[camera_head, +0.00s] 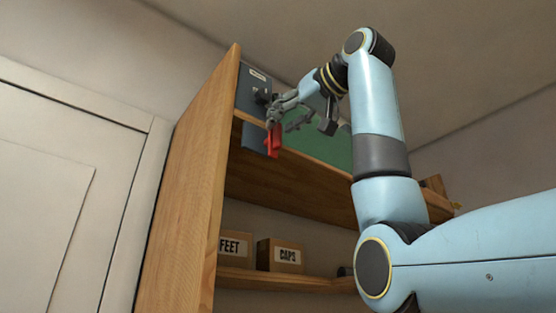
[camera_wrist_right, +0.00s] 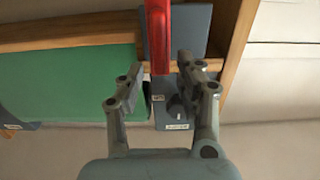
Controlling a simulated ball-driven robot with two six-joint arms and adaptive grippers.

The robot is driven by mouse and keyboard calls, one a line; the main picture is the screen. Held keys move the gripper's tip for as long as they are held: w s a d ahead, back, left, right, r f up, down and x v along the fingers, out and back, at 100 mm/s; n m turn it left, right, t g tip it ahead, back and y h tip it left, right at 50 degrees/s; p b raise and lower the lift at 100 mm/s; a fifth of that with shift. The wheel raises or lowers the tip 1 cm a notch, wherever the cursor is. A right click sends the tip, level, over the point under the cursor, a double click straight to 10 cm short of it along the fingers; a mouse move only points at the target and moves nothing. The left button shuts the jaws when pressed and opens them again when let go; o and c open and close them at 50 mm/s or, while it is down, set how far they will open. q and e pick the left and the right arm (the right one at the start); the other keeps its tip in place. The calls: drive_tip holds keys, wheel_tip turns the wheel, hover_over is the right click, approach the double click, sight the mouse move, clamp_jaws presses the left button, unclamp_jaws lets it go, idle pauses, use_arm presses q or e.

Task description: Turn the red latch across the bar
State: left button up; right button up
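The red latch (camera_head: 274,140) hangs pointing down by a blue-grey plate on the inner left side of the wooden cabinet. In the right wrist view the red latch (camera_wrist_right: 158,35) runs straight up, ahead of the fingertips and in line with the gap between them. My right gripper (camera_head: 282,119) is at the latch in the head view; its two fingers (camera_wrist_right: 158,85) are spread apart with nothing clamped. I cannot tell whether a finger touches the latch. The bar cannot be clearly made out. My left gripper is not in view.
The blue-grey plate (camera_head: 250,82) carries a small label and a dark knob (camera_wrist_right: 175,105). A green panel (camera_wrist_right: 70,80) lies beside the latch. The cabinet's wooden side (camera_head: 195,180) stands close on the left. Boxes marked FEET (camera_head: 234,247) and CAPS (camera_head: 280,255) sit on the lower shelf.

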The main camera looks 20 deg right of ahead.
drive_tip(key=shift+p+x, duration=0.3)
drive_tip(key=shift+x, duration=0.6)
drive_tip(key=shift+w+a, duration=0.15)
drive_tip(key=shift+w, duration=0.15)
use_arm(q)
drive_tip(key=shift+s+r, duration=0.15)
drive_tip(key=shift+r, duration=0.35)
use_arm(e)
drive_tip(key=shift+s, duration=0.1)
drive_tip(key=shift+c, duration=0.2)
clamp_jaws()
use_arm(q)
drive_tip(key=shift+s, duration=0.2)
